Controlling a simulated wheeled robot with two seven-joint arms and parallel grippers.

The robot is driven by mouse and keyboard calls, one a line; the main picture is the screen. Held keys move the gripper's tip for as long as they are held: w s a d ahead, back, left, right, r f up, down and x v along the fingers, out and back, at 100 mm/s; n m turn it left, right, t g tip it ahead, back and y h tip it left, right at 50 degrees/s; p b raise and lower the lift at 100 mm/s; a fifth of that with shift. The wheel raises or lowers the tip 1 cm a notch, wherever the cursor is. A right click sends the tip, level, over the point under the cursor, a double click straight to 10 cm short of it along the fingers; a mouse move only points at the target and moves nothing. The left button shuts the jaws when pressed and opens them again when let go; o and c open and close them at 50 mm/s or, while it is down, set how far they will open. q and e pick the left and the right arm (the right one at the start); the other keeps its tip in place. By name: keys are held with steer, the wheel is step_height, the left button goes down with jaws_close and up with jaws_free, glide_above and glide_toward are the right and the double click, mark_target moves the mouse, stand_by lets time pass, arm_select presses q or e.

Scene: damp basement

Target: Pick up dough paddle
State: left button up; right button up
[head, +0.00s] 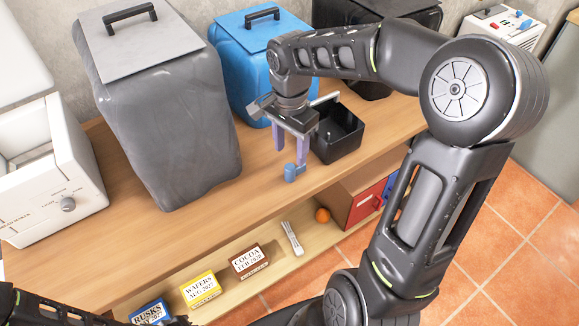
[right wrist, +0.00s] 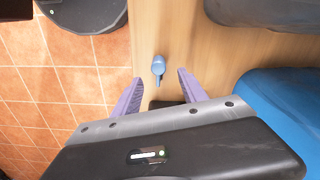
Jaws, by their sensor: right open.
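The dough paddle appears to be the small blue piece (head: 291,173) on the wooden worktop, near its front edge. It has a round barrel and a narrower end. My right gripper (head: 290,157) is open and empty just above it, with its purple fingers pointing down. In the right wrist view the blue paddle (right wrist: 158,68) shows between and slightly beyond the open fingertips (right wrist: 160,76). I see no contact. Part of my left arm shows at the bottom left of the head view, but its gripper does not show clearly.
A black open box (head: 340,143) stands close beside the right gripper. A grey covered bulk (head: 170,110), a blue covered one (head: 240,75) and a white appliance (head: 45,180) stand on the worktop. The lower shelf holds labelled boxes (head: 248,261), a pale utensil (head: 292,238) and an orange ball (head: 322,215).

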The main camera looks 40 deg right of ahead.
mark_target(291, 166)
steer(key=shift+f, duration=1.3)
steer(key=shift+f, duration=0.15)
step_height(291, 166, down, 5)
steer(key=shift+s, duration=0.1)
steer(key=shift+c, duration=0.4)
jaws_close()
